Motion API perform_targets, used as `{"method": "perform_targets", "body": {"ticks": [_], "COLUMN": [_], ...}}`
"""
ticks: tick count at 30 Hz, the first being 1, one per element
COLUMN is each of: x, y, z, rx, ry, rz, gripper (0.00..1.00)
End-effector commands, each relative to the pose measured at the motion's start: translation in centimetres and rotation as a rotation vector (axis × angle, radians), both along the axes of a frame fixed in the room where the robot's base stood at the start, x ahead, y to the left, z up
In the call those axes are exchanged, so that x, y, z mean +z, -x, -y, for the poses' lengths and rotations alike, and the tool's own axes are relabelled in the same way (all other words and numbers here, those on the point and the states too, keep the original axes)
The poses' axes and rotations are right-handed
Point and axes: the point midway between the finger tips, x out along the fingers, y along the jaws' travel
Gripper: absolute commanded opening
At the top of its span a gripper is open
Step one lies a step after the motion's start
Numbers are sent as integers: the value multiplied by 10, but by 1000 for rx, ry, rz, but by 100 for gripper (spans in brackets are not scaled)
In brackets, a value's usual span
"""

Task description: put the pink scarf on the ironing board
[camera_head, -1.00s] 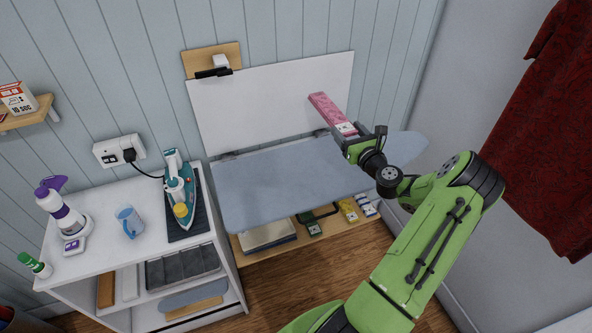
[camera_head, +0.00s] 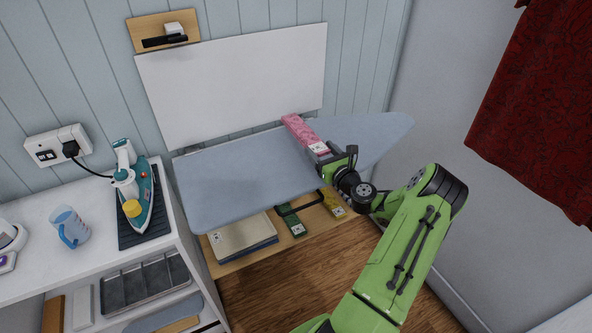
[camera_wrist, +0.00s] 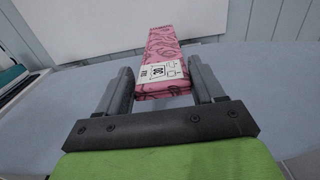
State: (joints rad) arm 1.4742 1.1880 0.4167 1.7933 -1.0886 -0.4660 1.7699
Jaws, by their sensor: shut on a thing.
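The pink scarf (camera_head: 302,133) is a long folded strip with a dark pattern and a white label at its near end. My gripper (camera_head: 333,158) is shut on that labelled end. In the wrist view the scarf (camera_wrist: 163,55) sticks straight out between the two fingers of my gripper (camera_wrist: 163,88). The ironing board (camera_head: 235,178) is a pale blue-grey surface folded out from the wall. The scarf is over the board's middle-right part. I cannot tell whether its underside touches the board.
A white upright panel (camera_head: 235,85) stands behind the board. A teal iron (camera_head: 135,190) rests on a dark mat on the white cabinet at left, with a blue cup (camera_head: 70,226) beside it. A wooden shelf (camera_head: 228,264) with books is below. A red cloth (camera_head: 540,105) hangs at right.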

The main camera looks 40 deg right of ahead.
Motion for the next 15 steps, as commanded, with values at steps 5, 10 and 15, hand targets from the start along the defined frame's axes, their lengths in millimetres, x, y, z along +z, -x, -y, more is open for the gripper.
{"method": "perform_targets", "body": {"ticks": [5,10,15], "x": [-30,-59,-63], "y": [-1,0,0], "z": [0,0,0], "rx": [1,0,0], "ry": [-1,-2,2], "rz": [2,2,2], "gripper": [35,35,35]}}
